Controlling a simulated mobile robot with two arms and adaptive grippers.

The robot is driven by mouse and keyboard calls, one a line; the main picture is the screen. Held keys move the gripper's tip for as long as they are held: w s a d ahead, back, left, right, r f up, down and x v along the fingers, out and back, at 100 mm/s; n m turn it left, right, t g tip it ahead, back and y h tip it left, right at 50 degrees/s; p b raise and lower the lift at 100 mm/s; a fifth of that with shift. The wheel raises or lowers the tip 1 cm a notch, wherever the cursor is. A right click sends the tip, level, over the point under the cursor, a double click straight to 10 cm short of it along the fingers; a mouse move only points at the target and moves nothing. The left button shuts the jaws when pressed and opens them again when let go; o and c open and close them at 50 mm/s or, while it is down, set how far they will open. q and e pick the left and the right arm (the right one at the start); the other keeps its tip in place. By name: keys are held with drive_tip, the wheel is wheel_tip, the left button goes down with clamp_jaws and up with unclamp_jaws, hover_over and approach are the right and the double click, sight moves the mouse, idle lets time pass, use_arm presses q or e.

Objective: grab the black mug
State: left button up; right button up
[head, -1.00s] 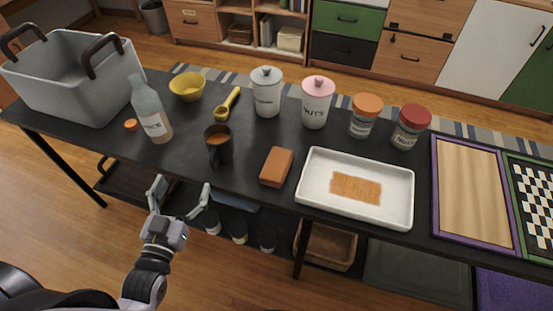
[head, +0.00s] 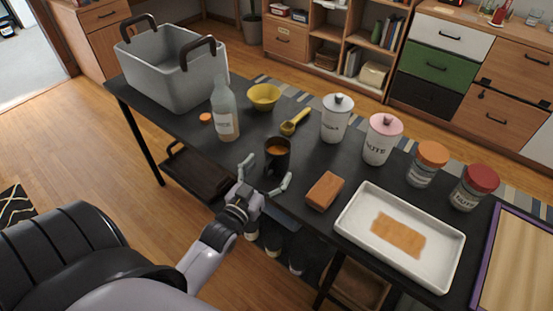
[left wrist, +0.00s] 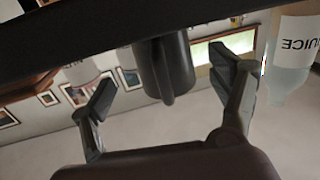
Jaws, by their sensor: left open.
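The black mug (head: 278,158) with brown contents stands upright on the black table near its front edge. My left gripper (head: 267,173) is open at the table's front edge, just in front of the mug, its fingers spread to either side. In the left wrist view, which looks upside down, the mug (left wrist: 166,68) shows between and beyond the open fingers of the gripper (left wrist: 170,88). The mug's handle points toward the gripper. I cannot tell whether any finger touches the mug. My right gripper is not in view.
A juice bottle (head: 224,112) stands left of the mug, with an orange cap (head: 205,118) near it. A yellow scoop (head: 294,122) lies behind the mug. A brown block (head: 325,190) and white tray (head: 345,222) lie to the right. A grey basket (head: 165,85) stands at the left end.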

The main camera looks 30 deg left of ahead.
sight(272, 163)
use_arm(q)
drive_tip(key=shift+w+a+r, duration=0.1)
drive_tip(key=shift+w+a, duration=0.15)
drive_tip(key=shift+w, duration=1.1)
drive_tip(key=shift+w+a, duration=0.2)
drive_tip(key=shift+w, duration=1.15)
drive_tip(key=shift+s, duration=0.1)
drive_tip(key=c, duration=1.5)
drive_tip(key=shift+r, duration=0.1)
drive_tip(key=shift+c, duration=0.7)
